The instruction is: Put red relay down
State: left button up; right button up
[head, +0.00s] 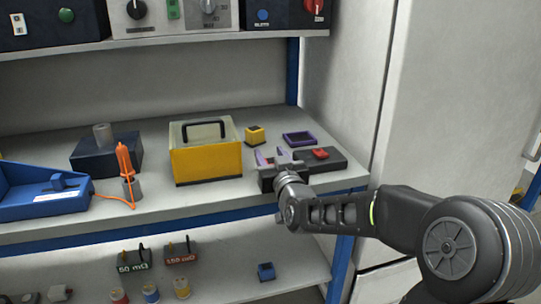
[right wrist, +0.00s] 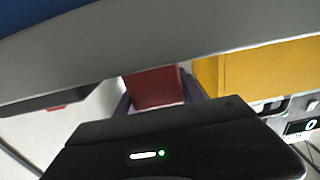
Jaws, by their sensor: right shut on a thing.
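My right gripper (head: 272,158) is over the right part of the middle shelf, between the yellow case and a dark block with a red top. In the right wrist view it is shut on the red relay (right wrist: 155,88), a plain red block between two purple-grey fingers. In the head view the relay is mostly hidden by the gripper. I cannot tell whether it touches the shelf. A shallow purple tray (head: 298,139) is just behind the gripper and looks empty. My left gripper is not in view.
The yellow case (head: 205,163) with a black handle stands left of the gripper. A small yellow block (head: 255,135) sits behind it. The dark block with the red top (head: 322,160) is close on the right. The middle shelf's (head: 155,205) front strip is mostly bare. An upper shelf holds control boxes.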

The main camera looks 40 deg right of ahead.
jog(key=o, duration=1.4)
jog(key=shift+f, duration=0.1)
jog(key=shift+p, duration=0.55)
jog(key=v, duration=0.7)
jog(key=shift+s+a+f, duration=0.1)
jog(key=shift+s+a, duration=0.15)
jog(key=shift+s, duration=0.1)
